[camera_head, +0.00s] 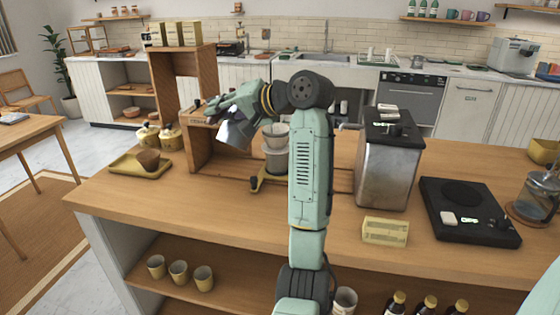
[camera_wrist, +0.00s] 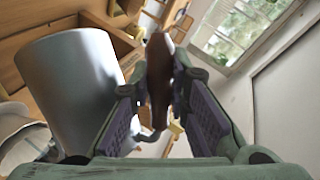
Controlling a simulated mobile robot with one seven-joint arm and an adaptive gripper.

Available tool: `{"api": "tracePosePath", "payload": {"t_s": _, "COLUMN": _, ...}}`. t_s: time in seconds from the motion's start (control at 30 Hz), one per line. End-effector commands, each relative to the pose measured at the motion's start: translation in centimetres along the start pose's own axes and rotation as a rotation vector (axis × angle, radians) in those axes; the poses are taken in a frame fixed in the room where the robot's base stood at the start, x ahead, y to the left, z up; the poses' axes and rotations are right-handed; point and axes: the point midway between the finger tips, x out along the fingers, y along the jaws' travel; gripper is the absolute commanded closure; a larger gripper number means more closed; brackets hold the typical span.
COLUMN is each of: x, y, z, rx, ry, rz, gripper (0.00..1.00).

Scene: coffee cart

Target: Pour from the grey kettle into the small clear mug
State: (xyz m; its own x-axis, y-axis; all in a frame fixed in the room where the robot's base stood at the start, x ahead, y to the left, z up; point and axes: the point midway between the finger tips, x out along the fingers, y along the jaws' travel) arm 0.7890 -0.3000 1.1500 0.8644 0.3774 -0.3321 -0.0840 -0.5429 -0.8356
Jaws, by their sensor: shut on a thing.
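The grey kettle (camera_head: 236,133) is off the counter, tilted, just left of a pale cone-shaped cup. My gripper (camera_head: 222,106) is shut on its handle; in the wrist view the brown handle (camera_wrist: 158,78) lies between the fingers (camera_wrist: 160,105). The kettle's smooth grey body (camera_wrist: 68,80) fills the left of that view. Beneath the cone cup (camera_head: 276,134) stands a small greyish see-through vessel (camera_head: 276,159), which may be the small clear mug; my arm partly hides both. I cannot see the spout clearly or any liquid flowing.
The vessel stands on a yellow-edged base (camera_head: 262,182). A wooden shelf unit (camera_head: 197,140) stands close to the left. A steel machine (camera_head: 388,170), a black hob (camera_head: 468,225) and a glass pot (camera_head: 538,195) are right. A yellow tray (camera_head: 128,168) holds a brown bowl.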

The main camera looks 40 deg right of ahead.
Motion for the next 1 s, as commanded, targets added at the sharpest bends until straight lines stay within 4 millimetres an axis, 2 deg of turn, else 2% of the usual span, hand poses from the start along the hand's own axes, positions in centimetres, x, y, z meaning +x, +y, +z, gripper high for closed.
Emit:
{"api": "tracePosePath", "payload": {"t_s": 0.63, "x": 0.7, "y": 1.2, "z": 1.4, "rx": -0.094, "ry": 0.022, "rz": 0.028, "gripper": 1.0}}
{"api": "tracePosePath", "payload": {"t_s": 1.0, "x": 0.7, "y": 1.2, "z": 1.4, "rx": -0.105, "ry": 0.025, "rz": 0.032, "gripper": 1.0}}
